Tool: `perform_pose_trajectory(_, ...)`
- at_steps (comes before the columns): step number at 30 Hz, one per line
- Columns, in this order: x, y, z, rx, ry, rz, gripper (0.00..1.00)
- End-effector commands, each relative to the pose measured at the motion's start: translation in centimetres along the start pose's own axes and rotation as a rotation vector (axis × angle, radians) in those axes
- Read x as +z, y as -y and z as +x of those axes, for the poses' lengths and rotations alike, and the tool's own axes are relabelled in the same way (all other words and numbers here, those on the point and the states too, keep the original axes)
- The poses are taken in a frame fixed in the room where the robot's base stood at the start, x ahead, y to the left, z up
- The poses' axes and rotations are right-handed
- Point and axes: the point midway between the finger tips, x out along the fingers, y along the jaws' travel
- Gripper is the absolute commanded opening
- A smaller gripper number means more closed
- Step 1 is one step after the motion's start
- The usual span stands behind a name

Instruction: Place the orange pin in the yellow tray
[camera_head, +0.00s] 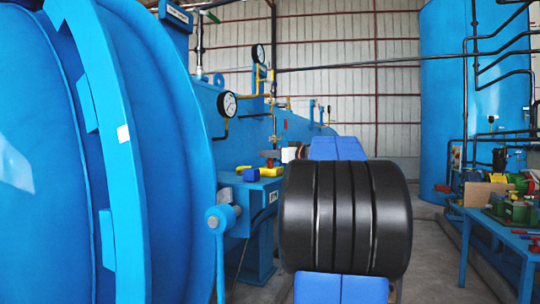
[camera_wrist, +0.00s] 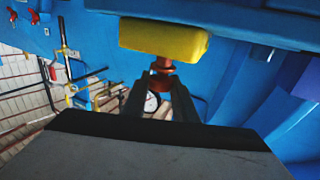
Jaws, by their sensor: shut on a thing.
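The orange pin (camera_wrist: 162,66) is between the two dark fingers of my gripper (camera_wrist: 159,82) in the wrist view. My gripper is shut on it, and the fingers hide part of its body. The yellow tray (camera_wrist: 163,37) shows as a yellow block just past the pin's end; I cannot tell if they touch. In the head view the yellow tray (camera_head: 270,172) is on a blue ledge beside the autoclave. The orange-brown pin (camera_head: 269,154) shows just above it. My black arm link hides most of my gripper there.
A blue block (camera_head: 251,174) and a small yellow piece (camera_head: 243,168) are left of the tray. The large blue autoclave door (camera_head: 150,150) fills the left. A pressure gauge (camera_head: 228,104) and pipes are behind. A cluttered blue workbench (camera_head: 500,222) stands at right.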

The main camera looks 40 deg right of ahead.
Motion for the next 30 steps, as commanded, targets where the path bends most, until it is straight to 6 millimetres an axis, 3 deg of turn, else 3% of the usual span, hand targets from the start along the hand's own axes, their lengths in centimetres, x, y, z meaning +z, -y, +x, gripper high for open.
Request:
perform_pose_trajectory(9,0.2,0.0,0.0,0.0,0.0,0.0,0.01)
perform_pose_trajectory(10,0.2,0.0,0.0,0.0,0.0,0.0,0.33)
perform_pose_trajectory(12,0.2,0.0,0.0,0.0,0.0,0.0,0.44)
perform_pose_trajectory(23,-0.1,0.0,-0.1,0.0,0.0,-0.001,0.44)
perform_pose_trajectory(30,-0.1,-0.1,-3.2,0.003,0.0,-0.001,0.44)
